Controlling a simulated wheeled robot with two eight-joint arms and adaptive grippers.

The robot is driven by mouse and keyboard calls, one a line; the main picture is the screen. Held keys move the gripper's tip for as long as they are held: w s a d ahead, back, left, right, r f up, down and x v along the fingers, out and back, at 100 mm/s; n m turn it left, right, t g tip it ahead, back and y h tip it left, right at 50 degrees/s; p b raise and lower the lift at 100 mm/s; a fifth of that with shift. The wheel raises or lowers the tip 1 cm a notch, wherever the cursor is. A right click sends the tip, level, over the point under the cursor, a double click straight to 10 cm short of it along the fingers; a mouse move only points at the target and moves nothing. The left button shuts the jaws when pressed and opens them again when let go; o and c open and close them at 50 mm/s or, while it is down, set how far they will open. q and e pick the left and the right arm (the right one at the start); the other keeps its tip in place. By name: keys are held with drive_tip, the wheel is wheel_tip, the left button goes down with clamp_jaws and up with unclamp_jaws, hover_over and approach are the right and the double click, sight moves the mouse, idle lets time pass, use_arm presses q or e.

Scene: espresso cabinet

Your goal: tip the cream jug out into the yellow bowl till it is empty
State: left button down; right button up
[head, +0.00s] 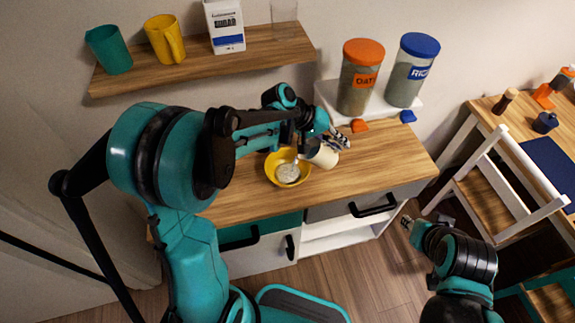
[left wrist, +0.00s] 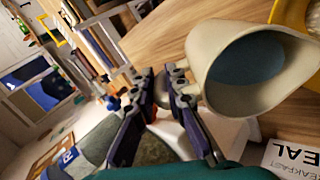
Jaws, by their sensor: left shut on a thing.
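The cream jug (head: 322,156) is tilted beside the right rim of the yellow bowl (head: 273,160) on the wooden cabinet top. In the left wrist view the jug (left wrist: 215,62) shows its open mouth and a grey-blue inside; whether any liquid is left I cannot tell. A pale whitish patch shows inside the bowl. Part of the bowl (left wrist: 291,14) shows at the top right of the wrist view. My left gripper (head: 339,137) is shut on the jug at its side; the wrist view shows its fingers (left wrist: 163,88) there. My right gripper (head: 406,222) hangs in front of the cabinet, away from both.
Two storage jars, orange-lidded (head: 358,80) and blue-lidded (head: 411,72), stand on a white riser behind. A wall shelf (head: 205,65) carries a teal cup, a yellow cup and a carton. The counter's right part (head: 390,165) is clear. A chair (head: 495,190) stands at right.

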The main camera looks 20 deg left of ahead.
use_arm(q)
drive_tip(key=shift+a+r, duration=0.15)
drive_tip(key=shift+a, duration=0.05)
drive_tip(key=shift+s+a+h+b, duration=0.1)
drive_tip(key=shift+h+b, duration=0.25)
drive_tip(key=shift+h, duration=0.05)
drive_tip(key=shift+a+t+h, duration=0.15)
drive_tip(key=shift+t+h, duration=0.15)
drive_tip(key=shift+s+a+b, duration=0.15)
drive_tip(key=shift+b, duration=0.45)
